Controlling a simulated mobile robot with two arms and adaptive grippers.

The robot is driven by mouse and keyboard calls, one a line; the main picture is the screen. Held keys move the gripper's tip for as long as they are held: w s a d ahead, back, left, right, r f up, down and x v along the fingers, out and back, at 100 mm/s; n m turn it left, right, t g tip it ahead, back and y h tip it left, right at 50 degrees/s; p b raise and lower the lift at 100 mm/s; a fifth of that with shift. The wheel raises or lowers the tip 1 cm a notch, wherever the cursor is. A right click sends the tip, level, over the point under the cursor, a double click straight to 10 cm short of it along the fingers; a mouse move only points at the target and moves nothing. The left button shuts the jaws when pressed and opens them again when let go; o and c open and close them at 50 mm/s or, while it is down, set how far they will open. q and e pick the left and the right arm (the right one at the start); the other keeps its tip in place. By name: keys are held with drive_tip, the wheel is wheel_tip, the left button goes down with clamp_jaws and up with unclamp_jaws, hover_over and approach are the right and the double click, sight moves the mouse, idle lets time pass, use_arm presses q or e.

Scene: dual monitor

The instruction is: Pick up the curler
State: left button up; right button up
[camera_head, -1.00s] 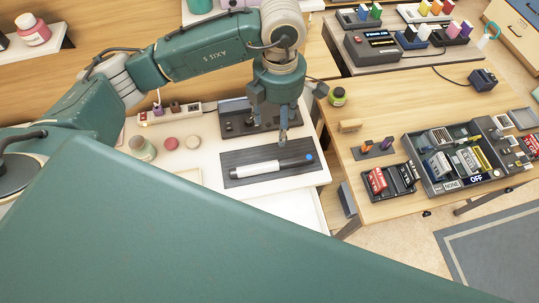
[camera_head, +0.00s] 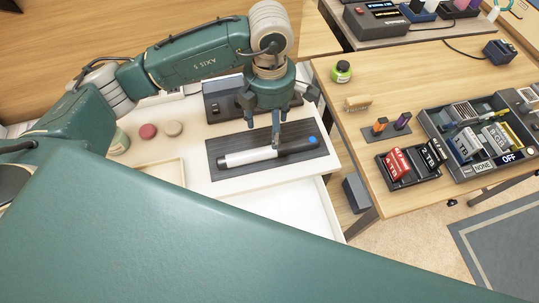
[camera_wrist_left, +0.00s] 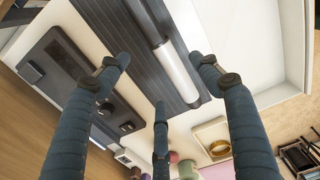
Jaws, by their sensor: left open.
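The curler (camera_head: 246,158), a slim rod with a white section, a black section and a blue tip, lies on a dark ribbed mat (camera_head: 318,152) on the white desk. My left gripper (camera_head: 270,125) points down just above the curler, with its fingers spread and nothing held. In the left wrist view the curler's white part (camera_wrist_left: 176,66) shows beyond the gap between the open fingers (camera_wrist_left: 162,76), nearer the right finger. Whether a fingertip touches the curler or mat is not clear. My right gripper is not in view.
A dark device with knobs (camera_head: 226,103) stands behind the mat, close to the gripper. Small round jars (camera_head: 172,128) are to the left. An open white drawer (camera_head: 290,208) lies below the desk's front edge. A wooden table (camera_head: 385,85) with boxes and cartridges stands to the right.

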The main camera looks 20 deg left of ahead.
use_arm(q)
hover_over(268, 147)
wheel_tip(268, 147, down, 4)
drive_tip(key=shift+w+d+f+p, duration=0.1)
drive_tip(key=shift+w+f+p, duration=0.05)
drive_tip(key=shift+f+p, duration=0.15)
wheel_tip(268, 147, down, 5)
drive_tip(key=shift+r+p, duration=0.1)
drive_tip(key=shift+p, duration=0.8)
drive_tip(key=shift+f, duration=0.25)
drive_tip(key=shift+r, duration=0.1)
drive_tip(key=c, duration=1.6)
